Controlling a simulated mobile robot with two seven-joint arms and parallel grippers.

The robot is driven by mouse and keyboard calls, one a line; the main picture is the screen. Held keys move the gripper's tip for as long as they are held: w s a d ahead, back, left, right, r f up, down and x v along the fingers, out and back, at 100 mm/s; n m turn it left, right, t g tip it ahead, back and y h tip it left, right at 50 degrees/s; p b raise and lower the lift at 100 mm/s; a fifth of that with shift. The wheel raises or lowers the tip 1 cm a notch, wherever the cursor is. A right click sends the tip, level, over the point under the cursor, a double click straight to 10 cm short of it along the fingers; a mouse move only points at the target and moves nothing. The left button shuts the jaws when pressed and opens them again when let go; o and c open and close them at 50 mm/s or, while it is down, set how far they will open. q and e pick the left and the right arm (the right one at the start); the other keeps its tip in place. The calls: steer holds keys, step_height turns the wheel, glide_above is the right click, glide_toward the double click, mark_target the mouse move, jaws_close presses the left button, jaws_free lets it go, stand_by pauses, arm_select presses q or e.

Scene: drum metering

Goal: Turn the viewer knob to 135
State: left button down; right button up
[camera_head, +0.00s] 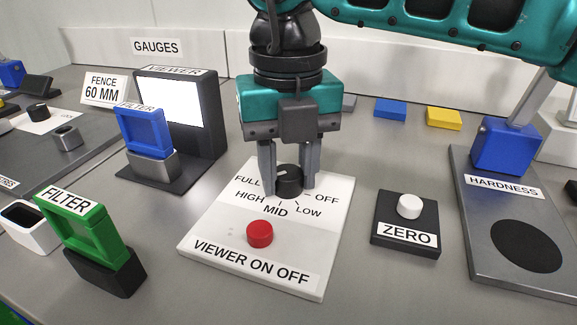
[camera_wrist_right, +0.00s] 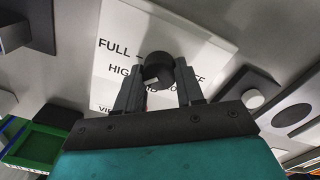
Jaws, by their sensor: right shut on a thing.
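The black viewer knob (camera_head: 289,182) stands on a white panel (camera_head: 210,232) marked FULL, HIGH, MID, LOW and OFF around it. My right gripper (camera_head: 288,186) points down from above and is shut on the knob, one finger on each side. A small pale mark shows on the knob's top, toward the upper left; its exact setting is hard to read. The right wrist view also shows the knob (camera_wrist_right: 158,72) between the fingertips. The viewer (camera_head: 200,125), with a lit white screen, stands behind and to the left. My left gripper is not in view.
A red button (camera_head: 259,234) sits on the panel in front of the knob. A ZERO block (camera_head: 407,238) with a white button and the HARDNESS stand (camera_head: 500,255) are to the right. Blue (camera_head: 143,131) and green (camera_head: 82,237) FILTER frames stand to the left.

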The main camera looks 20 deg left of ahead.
mark_target(288, 173)
steer(key=shift+r, duration=0.1)
stand_by(0.4)
steer(key=o, duration=1)
steer(key=shift+o, duration=0.2)
arm_select(q)
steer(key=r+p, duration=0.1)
steer(key=p, duration=0.1)
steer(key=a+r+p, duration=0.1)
steer(key=p, duration=0.1)
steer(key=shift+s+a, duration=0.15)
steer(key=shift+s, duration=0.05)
arm_select(e)
step_height(288, 173, up, 13)
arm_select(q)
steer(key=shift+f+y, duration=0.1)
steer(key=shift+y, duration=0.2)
